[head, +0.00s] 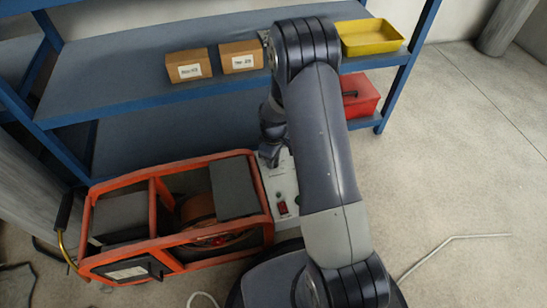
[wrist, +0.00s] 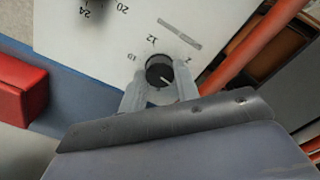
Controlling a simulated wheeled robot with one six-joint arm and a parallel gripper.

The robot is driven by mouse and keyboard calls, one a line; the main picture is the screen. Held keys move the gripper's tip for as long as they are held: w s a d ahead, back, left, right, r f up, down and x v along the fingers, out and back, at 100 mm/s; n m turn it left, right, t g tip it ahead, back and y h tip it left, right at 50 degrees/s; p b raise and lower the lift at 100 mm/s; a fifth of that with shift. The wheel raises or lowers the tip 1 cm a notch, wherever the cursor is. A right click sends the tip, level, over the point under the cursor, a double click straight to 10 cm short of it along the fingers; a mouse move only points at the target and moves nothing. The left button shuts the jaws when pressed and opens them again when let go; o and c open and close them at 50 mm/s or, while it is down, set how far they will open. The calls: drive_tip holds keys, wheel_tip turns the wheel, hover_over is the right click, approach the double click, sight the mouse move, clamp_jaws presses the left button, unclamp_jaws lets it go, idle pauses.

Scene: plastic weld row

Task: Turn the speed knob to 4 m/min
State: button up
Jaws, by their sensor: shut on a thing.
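The speed knob (wrist: 157,68) is a small dark round knob on a pale control panel (wrist: 75,35). It shows in the middle of the wrist view, with a light pointer line towards the lower right. Printed marks surround it; "12" is legible, the others are hard to read. My gripper (wrist: 160,88) has its pale fingers on both sides of the knob and is shut on it. In the head view my gripper (head: 269,158) is at the top of the panel (head: 277,183), and my arm hides part of it. The knob cannot be made out there.
The orange-framed machine (head: 152,205) stands left of the panel. A red switch (head: 283,208) is on the panel. Behind is a blue shelf (head: 130,85) with two cardboard boxes (head: 188,66), a yellow tray (head: 370,40) and a red bin (head: 362,98). A white cable (head: 450,240) lies on open floor at right.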

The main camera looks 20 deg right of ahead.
drive_tip(key=o, duration=1)
drive_tip(key=shift+c, duration=0.2)
wheel_tip(320, 180, up, 11)
drive_tip(key=p, duration=0.3)
drive_tip(key=shift+f, duration=0.15)
wheel_tip(320, 180, down, 11)
drive_tip(key=b, duration=0.3)
drive_tip(key=shift+m, duration=0.3)
drive_tip(key=shift+r, duration=0.25)
